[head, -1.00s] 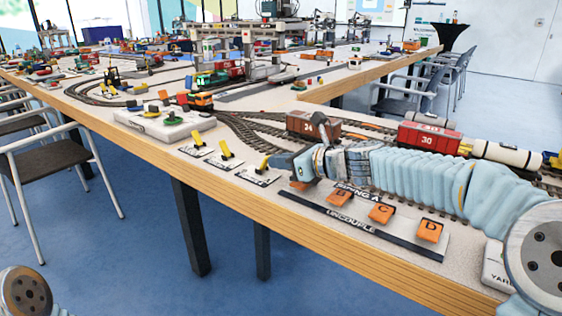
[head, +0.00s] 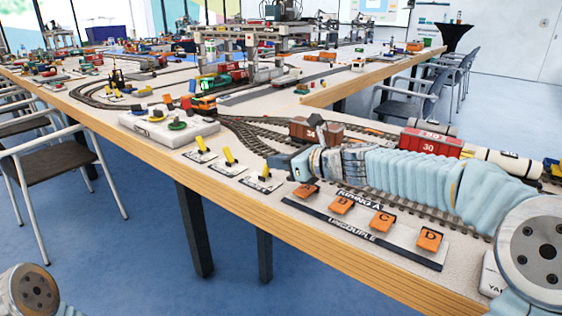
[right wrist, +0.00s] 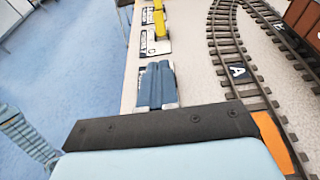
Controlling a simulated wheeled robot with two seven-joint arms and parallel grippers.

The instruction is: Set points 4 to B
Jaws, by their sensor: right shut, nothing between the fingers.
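Three yellow point levers stand on white label plates along the table's front edge in the head view: a far one (head: 201,146), a middle one (head: 230,157) and a near one (head: 265,171). Their numbers are too small to read, so I cannot tell which is 4. My right gripper (head: 284,163) is shut and empty, just right of the near lever and apparently above the table. In the right wrist view its blue fingers (right wrist: 157,85) lie together, with yellow levers (right wrist: 160,22) beyond them. My left gripper is out of view.
An uncouple panel (head: 391,250) with several orange levers, A to D, lies below my right forearm. Track with a brown wagon (head: 303,130) and a red wagon (head: 430,140) runs behind. A white control box (head: 168,129) stands beyond the levers.

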